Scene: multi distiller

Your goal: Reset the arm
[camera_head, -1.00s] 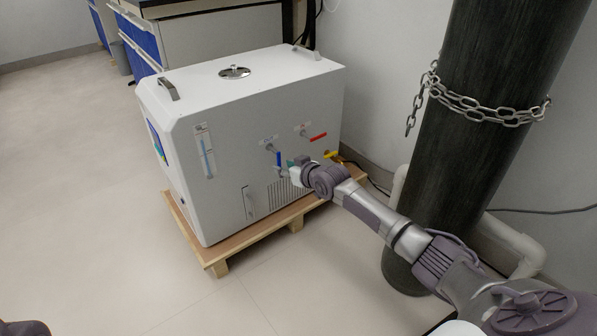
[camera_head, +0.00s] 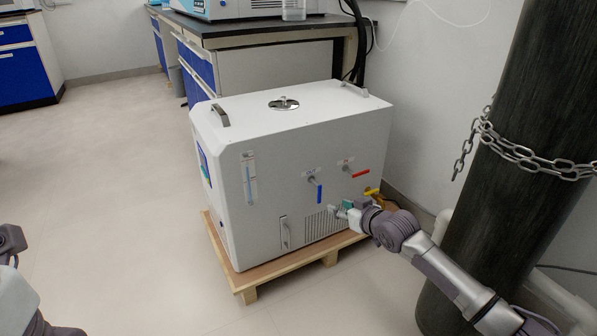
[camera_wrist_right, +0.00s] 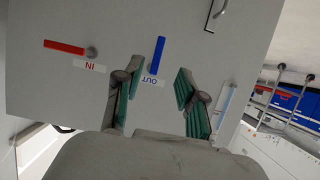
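My right gripper (camera_head: 340,210) is in front of the white distiller box (camera_head: 270,235), just below and to the right of its blue valve handle (camera_head: 319,192). In the right wrist view, my right gripper (camera_wrist_right: 158,105) has its two green-padded fingers spread apart with nothing between the pads. The blue handle (camera_wrist_right: 158,55) lies beyond the fingertips, beside an OUT label, apart from them. The red handle (camera_head: 357,174) sits level on the box near an IN label (camera_wrist_right: 90,67). Part of my left arm (camera_head: 12,245) shows at the lower left; its fingers are not seen.
The box stands on a wooden pallet (camera_head: 240,285). A dark pillar with a chain (camera_head: 530,158) stands close to my right arm. A dark-topped bench (camera_head: 250,37) is behind the box. The floor (camera_head: 100,180) at left is clear.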

